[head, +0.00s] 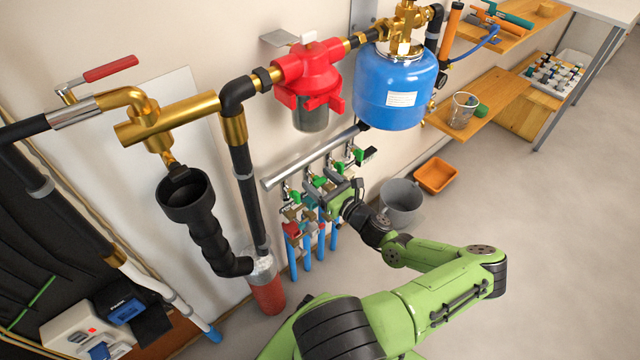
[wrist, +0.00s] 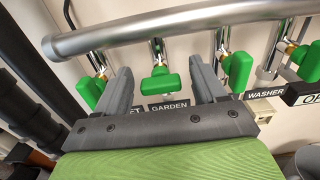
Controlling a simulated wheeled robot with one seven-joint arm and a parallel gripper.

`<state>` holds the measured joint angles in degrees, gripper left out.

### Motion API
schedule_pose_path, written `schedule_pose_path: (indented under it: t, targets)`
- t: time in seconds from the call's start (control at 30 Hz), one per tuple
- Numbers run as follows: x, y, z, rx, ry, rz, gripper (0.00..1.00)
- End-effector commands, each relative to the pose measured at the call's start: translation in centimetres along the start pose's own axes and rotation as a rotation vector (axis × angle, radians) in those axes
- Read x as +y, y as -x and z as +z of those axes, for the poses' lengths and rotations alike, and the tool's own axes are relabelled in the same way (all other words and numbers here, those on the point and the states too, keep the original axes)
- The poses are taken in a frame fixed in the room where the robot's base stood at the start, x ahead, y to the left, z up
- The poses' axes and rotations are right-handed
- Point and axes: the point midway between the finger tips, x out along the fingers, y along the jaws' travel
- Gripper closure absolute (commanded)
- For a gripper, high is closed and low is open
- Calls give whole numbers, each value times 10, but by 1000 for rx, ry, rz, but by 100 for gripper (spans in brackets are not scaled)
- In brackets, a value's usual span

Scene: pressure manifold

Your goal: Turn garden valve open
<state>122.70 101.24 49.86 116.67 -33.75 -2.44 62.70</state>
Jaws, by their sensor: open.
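In the wrist view the garden valve's green handle (wrist: 156,88) hangs below the chrome manifold pipe (wrist: 180,25), above a black label reading GARDEN (wrist: 169,106). My gripper (wrist: 161,68) is open, with one grey finger on each side of this handle and a visible gap to each. The handle is not gripped; I cannot tell its exact turn angle. In the head view my gripper (head: 335,197) is at the row of green-handled valves under the manifold pipe (head: 312,157). It partly hides them, so I cannot single out the garden valve there.
Neighbouring green handles stand left (wrist: 90,92) and right (wrist: 237,70) of my fingers. A WASHER label (wrist: 265,91) is at the right. Blue pipes (head: 307,250) run below the valves. A grey bucket (head: 402,201) and an orange tray (head: 435,175) stand on the floor; floor to the right is clear.

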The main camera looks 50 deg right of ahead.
Motion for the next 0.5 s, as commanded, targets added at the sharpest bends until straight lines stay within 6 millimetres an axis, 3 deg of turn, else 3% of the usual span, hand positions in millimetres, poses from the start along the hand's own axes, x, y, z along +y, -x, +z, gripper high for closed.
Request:
schedule_pose_path:
  t: [0.27,0.5]
  targets:
    - [0,-3,1,0,0,0,30]
    - [0,-3,1,0,0,0,67]
